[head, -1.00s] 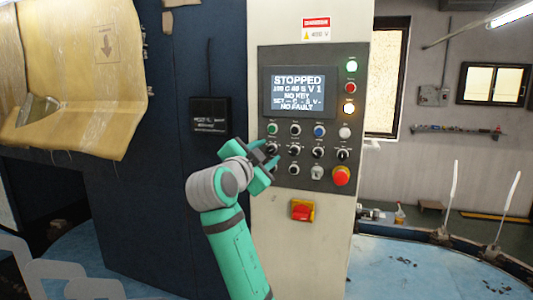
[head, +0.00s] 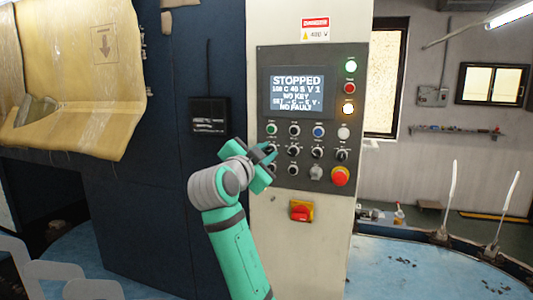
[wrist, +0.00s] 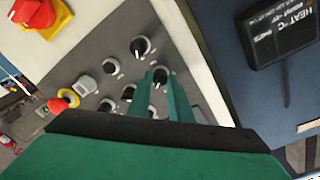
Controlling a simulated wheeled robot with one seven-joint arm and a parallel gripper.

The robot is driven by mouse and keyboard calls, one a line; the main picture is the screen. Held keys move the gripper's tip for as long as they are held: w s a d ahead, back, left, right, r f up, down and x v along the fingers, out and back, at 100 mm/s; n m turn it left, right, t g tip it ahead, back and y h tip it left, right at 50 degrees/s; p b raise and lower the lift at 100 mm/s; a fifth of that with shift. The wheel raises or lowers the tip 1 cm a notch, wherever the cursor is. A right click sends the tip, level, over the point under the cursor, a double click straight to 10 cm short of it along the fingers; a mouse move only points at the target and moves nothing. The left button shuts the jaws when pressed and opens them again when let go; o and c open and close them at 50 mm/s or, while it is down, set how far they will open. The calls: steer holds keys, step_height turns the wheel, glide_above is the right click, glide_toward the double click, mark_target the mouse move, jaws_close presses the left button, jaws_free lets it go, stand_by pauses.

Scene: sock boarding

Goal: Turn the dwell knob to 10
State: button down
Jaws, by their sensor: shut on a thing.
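The control panel (head: 330,140) carries several black knobs with white pointers. My gripper (head: 268,152) is at the leftmost knob of the panel's second row, which it mostly hides in the head view. In the wrist view the two green fingers (wrist: 160,82) are closed around this black knob (wrist: 161,76), one on each side. The knob's white pointer shows between the fingertips. The knob's label and scale cannot be read, so I cannot tell its name or setting from them. The display (head: 297,91) reads STOPPED, with a line like "100 C 40 S V 1", NO KEY and NO FAULT.
A red emergency stop (head: 340,176) sits at the panel's lower right. Another knob (wrist: 140,46) is close beside the fingers. A red and yellow switch (head: 302,210) is below the panel. A black box (head: 209,116) hangs on the dark cabinet to the left.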

steer(key=shift+w+a+f+n, duration=0.1)
steer(key=shift+a+n, duration=0.1)
steer(key=shift+n, duration=1)
steer(key=n, duration=0.2)
steer(key=shift+d+n, duration=0.1)
steer(key=shift+n, duration=0.2)
steer(key=n, duration=0.3)
steer(key=shift+d+f+n, duration=0.1)
steer(key=shift+n, duration=0.3)
steer(key=n, duration=0.4)
steer(key=shift+n+t, duration=0.4)
steer(key=n, duration=0.5)
steer(key=shift+n+y, duration=0.3)
steer(key=shift+n, duration=0.1)
steer(key=shift+n+y, duration=0.3)
steer(key=shift+n, duration=2.1)
